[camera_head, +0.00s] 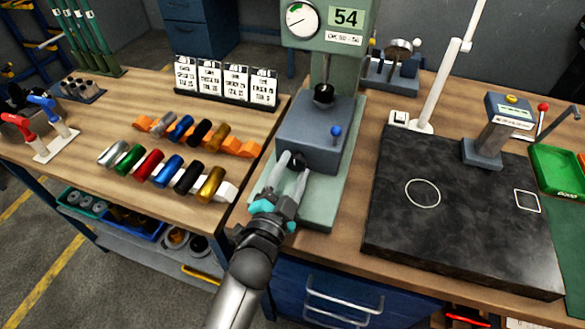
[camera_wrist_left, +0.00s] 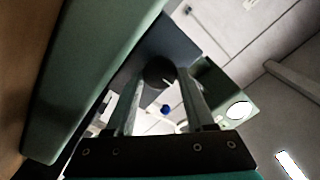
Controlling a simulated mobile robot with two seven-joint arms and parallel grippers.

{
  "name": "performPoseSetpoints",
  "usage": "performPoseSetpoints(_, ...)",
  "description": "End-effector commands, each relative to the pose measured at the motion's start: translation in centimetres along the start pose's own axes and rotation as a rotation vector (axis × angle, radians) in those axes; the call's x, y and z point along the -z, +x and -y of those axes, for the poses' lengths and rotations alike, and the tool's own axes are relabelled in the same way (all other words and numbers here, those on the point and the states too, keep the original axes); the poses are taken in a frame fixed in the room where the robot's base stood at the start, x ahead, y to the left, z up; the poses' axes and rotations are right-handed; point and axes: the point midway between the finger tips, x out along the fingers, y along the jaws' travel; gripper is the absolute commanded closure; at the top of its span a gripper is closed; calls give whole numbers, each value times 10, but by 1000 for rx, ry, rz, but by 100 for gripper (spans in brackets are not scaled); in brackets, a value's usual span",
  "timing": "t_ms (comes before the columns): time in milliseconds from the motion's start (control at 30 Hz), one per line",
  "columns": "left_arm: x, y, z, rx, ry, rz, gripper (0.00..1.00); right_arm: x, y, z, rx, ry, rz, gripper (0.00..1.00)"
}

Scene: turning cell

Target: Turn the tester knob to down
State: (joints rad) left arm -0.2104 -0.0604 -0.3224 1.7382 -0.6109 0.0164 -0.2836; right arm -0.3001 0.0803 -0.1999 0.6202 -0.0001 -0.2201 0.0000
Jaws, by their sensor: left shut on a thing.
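The tester (camera_head: 320,128) is a green stand with a grey block, a round dial and a display reading 54. Its dark round knob (camera_head: 299,159) is on the block's front face, partly hidden by my fingers. In the left wrist view the knob (camera_wrist_left: 158,72) shows between the two fingertips. My left gripper (camera_head: 293,165) is shut on the knob, one finger on each side; it also fills the lower middle of the left wrist view (camera_wrist_left: 165,90). I cannot tell which way the knob points. My right gripper is not in view.
A blue ball (camera_head: 336,131) sticks out from the block, right of the knob. A black plate (camera_head: 460,235) lies to the right, and a green tray (camera_head: 560,185) is at the far right. Several coloured cylinders (camera_head: 168,170) lie on the left table.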

Motion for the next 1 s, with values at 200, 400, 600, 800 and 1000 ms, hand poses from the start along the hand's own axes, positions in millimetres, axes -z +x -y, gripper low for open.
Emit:
performPoseSetpoints(200,0,0,0,0,-11,0,100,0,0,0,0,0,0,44)
performPoseSetpoints(400,0,0,0,0,-10,0,41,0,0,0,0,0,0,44)
performPoseSetpoints(600,0,0,0,0,-8,0,19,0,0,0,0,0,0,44)
performPoseSetpoints(800,0,0,0,0,-6,0,18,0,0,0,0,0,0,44)
performPoseSetpoints(1000,0,-7,-1,-1,-6,2,18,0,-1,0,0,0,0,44)
